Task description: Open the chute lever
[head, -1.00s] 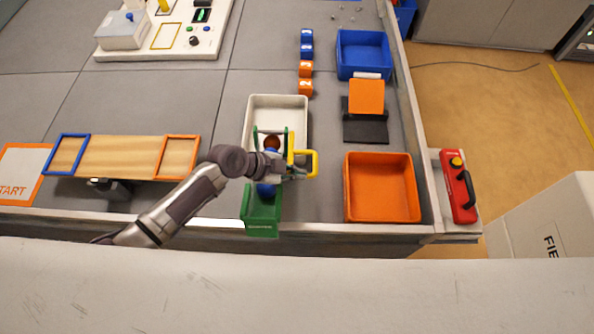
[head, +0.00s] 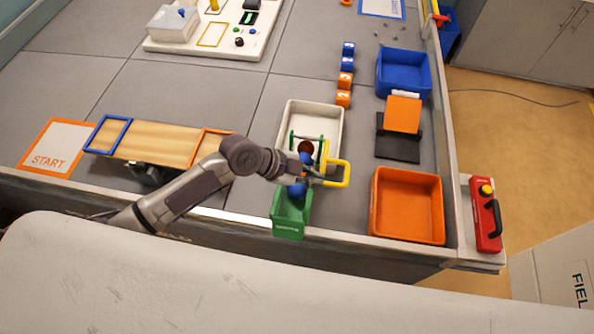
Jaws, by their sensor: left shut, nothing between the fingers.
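The green chute (head: 291,213) stands near the front edge of the table, with blue balls (head: 297,188) in it. Its yellow lever (head: 344,174), a loop-shaped handle, sticks out to the right of the chute. My left gripper (head: 312,172) is shut at the lever, close to its upright yellow bar. I cannot tell whether it touches the lever. The gripper and wrist hide part of the chute. A white tray (head: 336,122) lies behind the chute, with a brown ball (head: 306,148) at its near end. My right gripper is not in view.
An orange bin (head: 376,205) stands right of the lever, with a blue bin (head: 381,72) farther back. Numbered blue and orange cubes (head: 345,80) stand in a row behind the tray. A wooden seesaw plank (head: 150,147) lies left.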

